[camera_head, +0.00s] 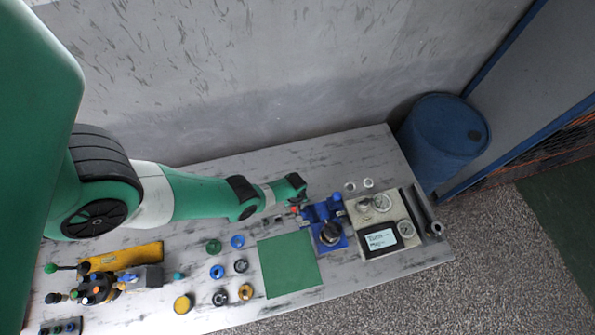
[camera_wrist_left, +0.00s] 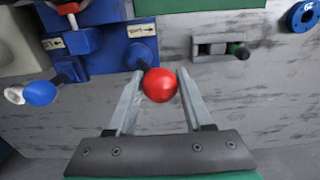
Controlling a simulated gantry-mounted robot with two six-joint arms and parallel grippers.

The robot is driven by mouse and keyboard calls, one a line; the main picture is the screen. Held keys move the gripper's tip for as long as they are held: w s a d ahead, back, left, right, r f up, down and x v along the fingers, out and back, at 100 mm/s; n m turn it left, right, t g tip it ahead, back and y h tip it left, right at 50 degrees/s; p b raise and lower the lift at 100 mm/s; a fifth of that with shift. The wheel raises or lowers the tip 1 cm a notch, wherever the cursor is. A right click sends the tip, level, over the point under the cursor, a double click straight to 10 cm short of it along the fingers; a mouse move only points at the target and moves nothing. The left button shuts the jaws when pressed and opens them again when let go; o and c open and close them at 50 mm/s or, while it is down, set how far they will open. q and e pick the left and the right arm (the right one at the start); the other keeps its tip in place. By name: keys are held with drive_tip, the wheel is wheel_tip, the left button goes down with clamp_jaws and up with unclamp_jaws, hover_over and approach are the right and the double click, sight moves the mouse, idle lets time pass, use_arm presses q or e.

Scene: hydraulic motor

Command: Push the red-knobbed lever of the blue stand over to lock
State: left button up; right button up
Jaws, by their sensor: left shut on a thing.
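The blue stand (camera_head: 338,238) is on the table, just left of the cream gauge unit, and also fills the upper left of the left wrist view (camera_wrist_left: 105,50). Its red lever knob (camera_wrist_left: 159,85) is between the fingers of my left gripper (camera_wrist_left: 160,76), which is shut on it. A dark lever rod runs from the knob up to the stand, beside a white arrow label (camera_wrist_left: 142,30). In the head view my left gripper (camera_head: 297,207) is at the stand's left side. My right gripper is not in view.
A blue-knobbed lever (camera_wrist_left: 39,92) sticks out beside the stand. A green mat (camera_head: 290,265) lies in front of it. The cream gauge unit (camera_head: 403,228) stands right. Several ring parts (camera_head: 217,272) and a yellow holder (camera_head: 125,257) are left. A blue barrel (camera_head: 440,135) stands beyond the table.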

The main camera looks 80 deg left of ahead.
use_arm(q)
drive_tip(key=shift+s+d+f, duration=0.1)
drive_tip(key=shift+s+f, duration=0.1)
drive_tip(key=shift+s, duration=0.2)
drive_tip(key=shift+o, duration=0.6)
drive_tip(key=shift+s+f, duration=0.35)
drive_tip(key=shift+s, duration=0.25)
drive_tip(key=shift+d, duration=0.1)
drive_tip(key=o, duration=0.7)
drive_tip(key=shift+s, duration=0.15)
